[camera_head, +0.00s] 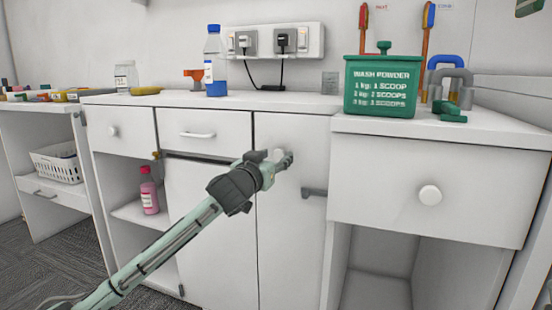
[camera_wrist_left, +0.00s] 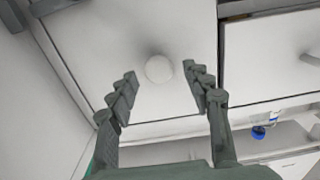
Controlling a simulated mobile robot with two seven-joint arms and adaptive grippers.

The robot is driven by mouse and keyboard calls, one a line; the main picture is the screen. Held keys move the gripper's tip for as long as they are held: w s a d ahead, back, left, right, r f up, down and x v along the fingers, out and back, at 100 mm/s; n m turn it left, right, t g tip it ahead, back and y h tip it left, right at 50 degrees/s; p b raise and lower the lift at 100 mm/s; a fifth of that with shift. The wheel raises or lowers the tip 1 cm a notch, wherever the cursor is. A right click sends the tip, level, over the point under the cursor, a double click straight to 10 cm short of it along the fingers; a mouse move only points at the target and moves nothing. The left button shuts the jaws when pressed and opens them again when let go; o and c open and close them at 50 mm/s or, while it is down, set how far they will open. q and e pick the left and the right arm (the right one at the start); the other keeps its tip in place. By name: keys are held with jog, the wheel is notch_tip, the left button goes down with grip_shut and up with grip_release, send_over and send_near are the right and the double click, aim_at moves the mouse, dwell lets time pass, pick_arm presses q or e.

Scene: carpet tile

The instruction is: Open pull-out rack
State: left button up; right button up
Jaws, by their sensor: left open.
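The pull-out rack is most likely the tall narrow white front (camera_head: 290,235) in the middle of the counter, level with its neighbours and apparently shut. Its round white knob (camera_wrist_left: 159,68) shows in the left wrist view; in the head view my gripper partly covers it. My left gripper (camera_head: 284,160) is open in front of the upper part of this front. In the left wrist view its two fingers (camera_wrist_left: 160,76) lie on either side of the knob, with gaps visible on both sides. I cannot tell how deep the knob sits between them. My right gripper is not in view.
A drawer with a round knob (camera_head: 429,195) is to the right, above an open bay. A drawer with a bar handle (camera_head: 198,134) is to the left. A grey bar (camera_head: 314,192) sits by the front's right edge. A blue-capped bottle (camera_head: 214,62) and green wash-powder box (camera_head: 381,86) stand above.

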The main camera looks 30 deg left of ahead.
pick_arm(q)
jog(key=shift+w, duration=0.35)
grip_shut()
